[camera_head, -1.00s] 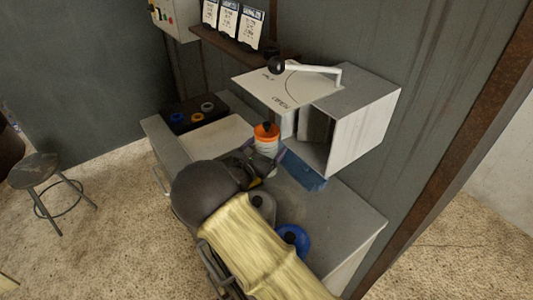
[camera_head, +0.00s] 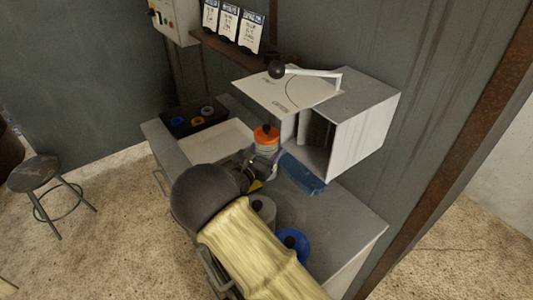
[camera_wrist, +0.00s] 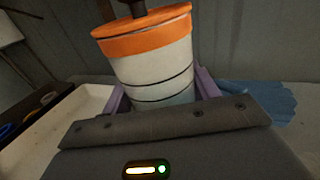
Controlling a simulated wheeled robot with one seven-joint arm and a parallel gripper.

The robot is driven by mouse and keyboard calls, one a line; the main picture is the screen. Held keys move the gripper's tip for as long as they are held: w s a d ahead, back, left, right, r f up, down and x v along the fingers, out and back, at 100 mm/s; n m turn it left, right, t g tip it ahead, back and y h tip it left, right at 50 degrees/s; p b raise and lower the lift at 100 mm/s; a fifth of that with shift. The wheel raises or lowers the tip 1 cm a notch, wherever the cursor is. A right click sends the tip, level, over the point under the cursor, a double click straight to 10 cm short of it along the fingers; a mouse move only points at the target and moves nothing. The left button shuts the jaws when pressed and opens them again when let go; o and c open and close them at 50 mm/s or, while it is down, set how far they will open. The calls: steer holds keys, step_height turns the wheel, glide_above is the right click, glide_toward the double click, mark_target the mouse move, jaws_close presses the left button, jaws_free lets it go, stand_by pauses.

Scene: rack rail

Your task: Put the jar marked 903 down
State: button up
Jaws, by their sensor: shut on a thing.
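A jar (camera_head: 265,146) with a white banded body, an orange top band and a dark knob stands upright between the fingers of my gripper (camera_head: 261,164). In the wrist view the jar (camera_wrist: 155,72) fills the middle, with a purple finger on each side of its lower part. My gripper is shut on it. No number shows on the jar's visible side. Its base is hidden behind my gripper, so I cannot tell whether it touches the bench (camera_head: 340,222).
A pale tray (camera_head: 238,128) lies left of the jar. An open grey box (camera_head: 365,115) with a lever stands at the right. A blue cloth (camera_head: 303,174) lies below its opening. A grey jar (camera_head: 262,209) and a blue-rimmed jar (camera_head: 303,245) stand near my arm.

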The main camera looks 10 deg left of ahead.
mark_target(267, 126)
step_height(267, 126, up, 10)
steer(key=shift+f+b, duration=0.1)
steer(key=shift+b, duration=0.35)
stand_by(0.3)
step_height(267, 126, up, 5)
steer(key=p, duration=0.5)
steer(key=shift+a, duration=0.1)
